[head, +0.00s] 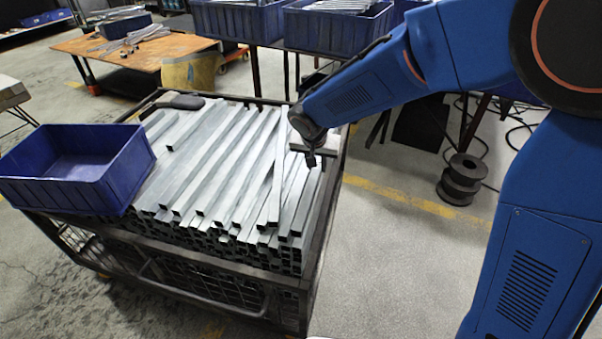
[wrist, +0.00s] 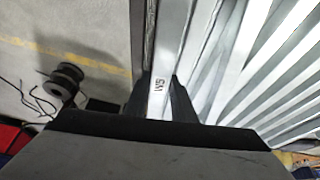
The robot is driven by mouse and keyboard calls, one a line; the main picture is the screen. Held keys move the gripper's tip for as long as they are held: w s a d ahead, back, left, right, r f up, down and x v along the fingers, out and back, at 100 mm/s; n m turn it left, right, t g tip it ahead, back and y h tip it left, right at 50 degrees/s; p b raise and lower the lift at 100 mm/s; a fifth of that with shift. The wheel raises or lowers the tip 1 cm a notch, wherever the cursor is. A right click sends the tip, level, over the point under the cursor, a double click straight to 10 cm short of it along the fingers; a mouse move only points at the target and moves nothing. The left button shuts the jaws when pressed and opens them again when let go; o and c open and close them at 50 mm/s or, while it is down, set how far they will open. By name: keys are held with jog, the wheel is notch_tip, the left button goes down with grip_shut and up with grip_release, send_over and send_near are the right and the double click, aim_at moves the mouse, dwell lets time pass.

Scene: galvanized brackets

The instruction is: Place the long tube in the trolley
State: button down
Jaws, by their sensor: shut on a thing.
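The trolley (head: 318,240) is a dark metal cage cart, loaded with a stack of long galvanized square tubes. My gripper (head: 311,163) is over its right side, pointing down. In the wrist view my gripper (wrist: 160,105) has its two dark fingers on either side of a long pale tube (wrist: 167,45) with a small dark marking, and is shut on it. That tube lies along the right edge of the stack, beside the trolley's side rail. Whether it rests on the tubes below or is slightly raised cannot be told. The gripper hides part of it.
An empty blue bin (head: 75,175) sits on the trolley's left side. A black spool (head: 462,180) stands on the floor to the right. Blue bins of metal parts (head: 335,28) and an orange-topped table (head: 165,52) are behind. Floor right of the trolley is mostly clear.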

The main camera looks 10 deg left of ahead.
jog(key=shift+f, duration=3.25)
jog(key=c, duration=1.8)
grip_release()
jog(key=shift+f, duration=0.15)
jog(key=shift+c, duration=0.2)
jog(key=shift+o, duration=0.4)
jog(key=shift+s+r, duration=0.15)
jog(key=shift+r, duration=0.5)
jog(key=v, duration=1.1)
jog(key=shift+s, duration=0.1)
